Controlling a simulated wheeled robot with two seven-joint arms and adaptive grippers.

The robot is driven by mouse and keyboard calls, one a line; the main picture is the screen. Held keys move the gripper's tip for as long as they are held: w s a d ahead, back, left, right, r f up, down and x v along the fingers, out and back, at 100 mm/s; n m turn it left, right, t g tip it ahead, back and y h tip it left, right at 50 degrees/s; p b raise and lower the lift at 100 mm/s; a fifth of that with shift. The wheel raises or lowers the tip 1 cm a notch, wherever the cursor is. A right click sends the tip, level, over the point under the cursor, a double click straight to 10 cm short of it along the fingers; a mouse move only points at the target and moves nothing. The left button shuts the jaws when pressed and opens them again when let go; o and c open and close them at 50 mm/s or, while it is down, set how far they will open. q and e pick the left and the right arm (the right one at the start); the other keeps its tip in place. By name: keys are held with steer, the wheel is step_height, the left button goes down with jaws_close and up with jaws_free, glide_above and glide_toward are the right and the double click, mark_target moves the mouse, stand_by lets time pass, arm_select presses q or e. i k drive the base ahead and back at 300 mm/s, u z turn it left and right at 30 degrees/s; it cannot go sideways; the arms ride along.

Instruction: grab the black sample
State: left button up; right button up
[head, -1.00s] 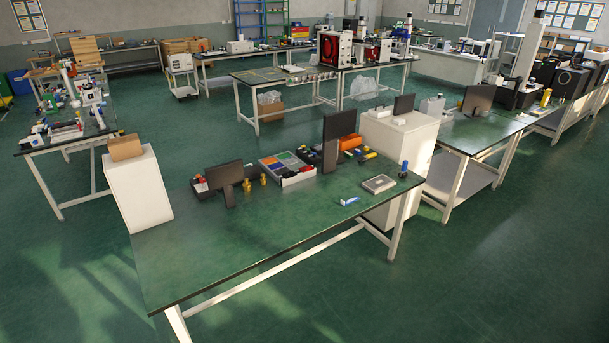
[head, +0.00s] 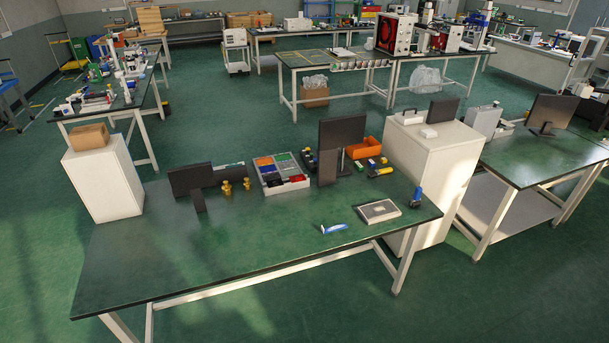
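No gripper of mine shows in the head view. I cannot pick out a black sample for certain. The green-topped table (head: 262,232) in front of me carries small items near its back edge. Small dark pieces with yellow and blue parts (head: 379,170) lie by the right monitor, too small to tell apart. A grey tray of coloured compartments (head: 297,184) stands left of that monitor. A blue and black upright item (head: 416,198) stands near the right edge.
Two black monitors (head: 187,182) (head: 341,143) stand on the table, with two brass pieces (head: 227,188) between them. A flat grey case (head: 377,212) and a blue-white tool (head: 334,229) lie at the right. White cabinets (head: 103,181) (head: 440,165) flank the table. Its front left is clear.

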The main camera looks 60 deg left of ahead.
mark_target(275, 181)
steer(key=i, duration=1.6)
steer(key=u, duration=3.5)
